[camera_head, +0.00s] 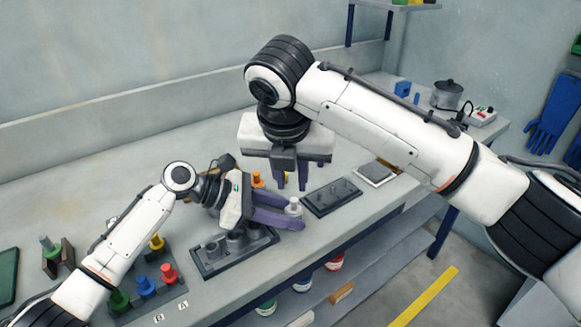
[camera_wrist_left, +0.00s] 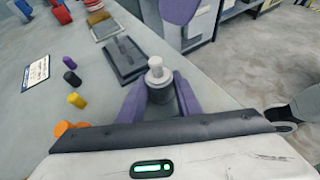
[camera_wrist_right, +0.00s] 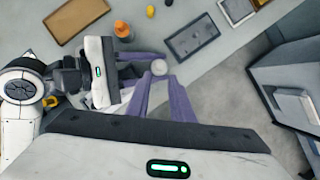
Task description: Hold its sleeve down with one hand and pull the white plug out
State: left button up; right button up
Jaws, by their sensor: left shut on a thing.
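The white plug (camera_head: 294,205) stands upright in a grey sleeve. In the left wrist view the white plug (camera_wrist_left: 156,70) rises out of the grey sleeve (camera_wrist_left: 161,92). My left gripper (camera_head: 291,212) is shut on the sleeve from the side, with its purple fingers around it below the plug. My right gripper (camera_head: 291,182) is open and points down above the plug. In the right wrist view the plug's round top (camera_wrist_right: 158,67) lies between and just beyond the open fingertips. The sleeve's lower part is hidden by the left fingers.
A grey rack with grey sleeves (camera_head: 234,259) stands in front of my left gripper. A rack with coloured plugs (camera_head: 145,287) is at the left. A pot (camera_head: 447,94) stands at the far right.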

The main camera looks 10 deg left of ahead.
aim_at(294, 199)
jog(key=x, duration=0.8)
jog(key=shift+w+f, duration=0.1)
jog(key=shift+f, duration=0.05)
grip_shut()
pick_arm(q)
jog(key=o, duration=0.7)
grip_shut()
pick_arm(e)
jog(key=shift+c, duration=1.8)
grip_release()
grip_shut()
jog(key=shift+d+r+n+y, duration=0.2)
jog(key=shift+n+y, duration=0.3)
jog(key=shift+n, duration=0.8)
pick_arm(q)
jog(key=shift+a+f, duration=0.1)
pick_arm(e)
jog(key=shift+a+r+n, duration=0.1)
jog(key=shift+r+n, duration=0.1)
jog(key=shift+n, duration=0.2)
